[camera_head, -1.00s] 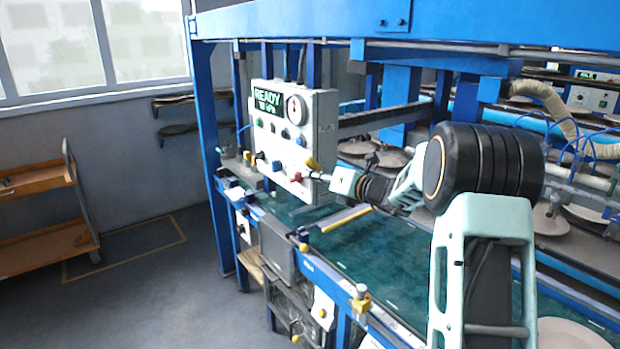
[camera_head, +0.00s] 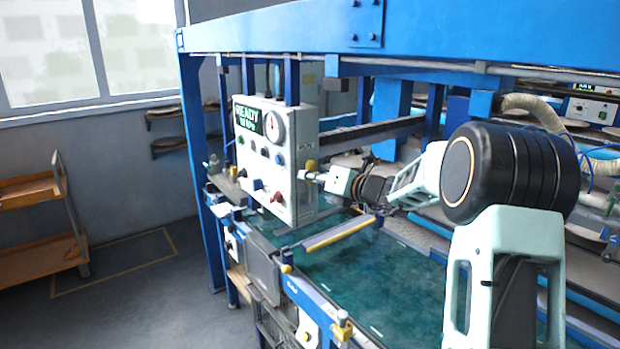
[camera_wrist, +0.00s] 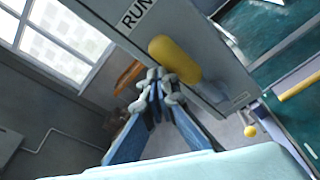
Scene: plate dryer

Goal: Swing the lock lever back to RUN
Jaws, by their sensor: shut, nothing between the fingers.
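The lock lever (camera_head: 310,165) has a yellow grip and sits on the right side face of the grey control box (camera_head: 306,140). In the wrist view the lever's yellow grip (camera_wrist: 174,58) lies between a RUN label (camera_wrist: 137,12) and a second label (camera_wrist: 240,98) too small to read surely. My gripper (camera_wrist: 160,86) is shut and empty, its fingertips close against the lower edge of the yellow grip. Whether they touch it I cannot tell. In the head view my gripper (camera_head: 306,176) is beside the box, just below the lever. The lever's pivot is hidden.
The box front carries a green READY display (camera_head: 246,117), a round gauge (camera_head: 273,127) and several buttons. A blue overhead beam (camera_head: 420,30) and a green conveyor belt (camera_head: 370,265) surround my arm. An orange-shelved cart (camera_head: 40,250) stands at left, with open floor between.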

